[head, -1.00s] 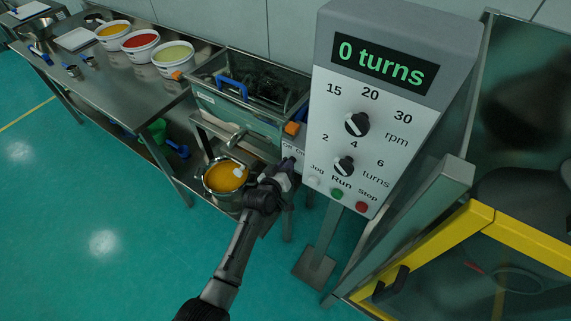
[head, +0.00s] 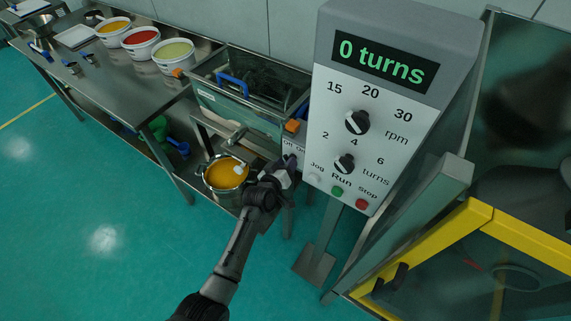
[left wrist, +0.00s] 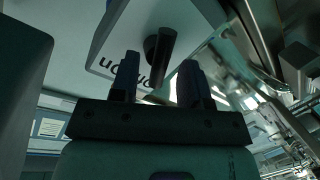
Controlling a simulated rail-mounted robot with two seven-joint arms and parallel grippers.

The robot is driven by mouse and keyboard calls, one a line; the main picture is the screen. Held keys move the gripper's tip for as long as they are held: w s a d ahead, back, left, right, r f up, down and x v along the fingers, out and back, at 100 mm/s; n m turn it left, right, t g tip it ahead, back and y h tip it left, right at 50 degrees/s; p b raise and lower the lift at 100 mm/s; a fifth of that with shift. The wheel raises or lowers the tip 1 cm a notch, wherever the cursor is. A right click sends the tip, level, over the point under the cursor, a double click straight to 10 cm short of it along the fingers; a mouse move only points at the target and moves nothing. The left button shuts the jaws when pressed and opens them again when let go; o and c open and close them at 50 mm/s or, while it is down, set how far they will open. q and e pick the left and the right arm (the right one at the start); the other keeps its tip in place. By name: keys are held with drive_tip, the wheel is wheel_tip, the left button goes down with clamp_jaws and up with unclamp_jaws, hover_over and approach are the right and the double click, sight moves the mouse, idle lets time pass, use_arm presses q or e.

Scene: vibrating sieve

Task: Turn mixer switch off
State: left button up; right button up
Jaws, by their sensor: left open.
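The mixer switch is on a small light panel (head: 289,146) marked Off and On, beside the mixer tank (head: 232,108) in the head view. In the left wrist view it is a black knob (left wrist: 158,50) on a pale plate (left wrist: 125,42) with upside-down lettering. My left gripper (head: 290,167) is open just in front of and below the panel and hides part of it. In the left wrist view, the fingers of the left gripper (left wrist: 158,80) are apart, with the knob ahead between them. I cannot tell if they touch it. My right gripper is not in view.
A grey control box (head: 370,125) reading "0 turns" stands close to the right of my gripper. A yellow-framed guard (head: 420,248) is at the lower right. A pot of orange contents (head: 226,173) is left of the gripper. Tubs stand on a steel table (head: 100,75).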

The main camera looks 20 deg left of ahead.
use_arm(q)
drive_tip(key=shift+s, duration=0.1)
drive_tip(key=p+v, duration=0.2)
drive_tip(key=v, duration=1.1)
drive_tip(key=shift+s+r+p, duration=0.15)
drive_tip(key=shift+s+p, duration=0.15)
drive_tip(key=shift+p, duration=0.1)
